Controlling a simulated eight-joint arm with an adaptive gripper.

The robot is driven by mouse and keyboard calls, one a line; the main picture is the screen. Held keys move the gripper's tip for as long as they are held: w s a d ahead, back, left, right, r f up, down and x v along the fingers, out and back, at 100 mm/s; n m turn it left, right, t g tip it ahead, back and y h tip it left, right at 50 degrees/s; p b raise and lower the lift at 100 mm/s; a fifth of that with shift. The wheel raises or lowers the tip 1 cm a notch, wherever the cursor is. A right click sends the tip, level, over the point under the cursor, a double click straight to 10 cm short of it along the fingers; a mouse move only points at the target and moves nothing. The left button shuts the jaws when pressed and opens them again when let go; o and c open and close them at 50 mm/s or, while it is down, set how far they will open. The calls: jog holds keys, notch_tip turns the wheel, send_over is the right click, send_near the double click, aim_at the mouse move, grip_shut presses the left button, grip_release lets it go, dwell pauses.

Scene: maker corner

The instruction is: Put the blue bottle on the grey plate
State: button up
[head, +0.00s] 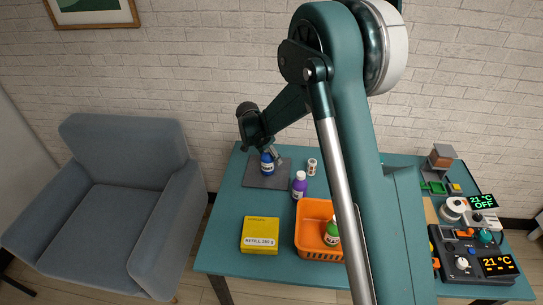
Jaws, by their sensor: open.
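The blue bottle (267,163) stands upright on the grey plate (256,181), a dark flat square at the table's back left. The bottle has a pale label. My gripper (272,152) is open at the bottle's top, seen small and partly against it. I cannot tell whether a finger touches the bottle. The bottle's cap is partly hidden by the gripper.
A purple bottle (299,186) and a small white jar (311,167) stand right of the plate. An orange bin (311,241) holds a green bottle (332,233). A yellow box (260,235) lies front left. Electronic devices (470,255) stand at the right.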

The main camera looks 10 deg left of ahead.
jog(key=p+v, duration=0.1)
jog(key=v, duration=1.1)
jog(key=shift+r, duration=0.15)
dwell(0.5)
jog(key=shift+d+r, duration=0.1)
jog(key=shift+d, duration=0.05)
jog(key=shift+d+r, duration=0.2)
jog(key=s+d+r+n+t+y, duration=0.1)
jog(key=s+d+r+n, duration=0.1)
jog(key=s+d+r, duration=0.8)
jog(key=s+d+r+n+y, duration=0.1)
jog(key=s+d+r+n, duration=0.1)
jog(key=s+d+r, duration=0.85)
jog(key=s+d+f+n+t, duration=0.1)
jog(key=s+d+f+n, duration=0.1)
jog(key=s+d, duration=0.5)
jog(key=s+d+f+n+t+y, duration=0.1)
jog(key=s+d+n, duration=0.1)
jog(key=s+d, duration=0.6)
jog(key=s, duration=0.5)
jog(key=shift+s+f+n+t, duration=0.3)
jog(key=shift+s+f+n, duration=0.05)
jog(key=shift+n, duration=0.05)
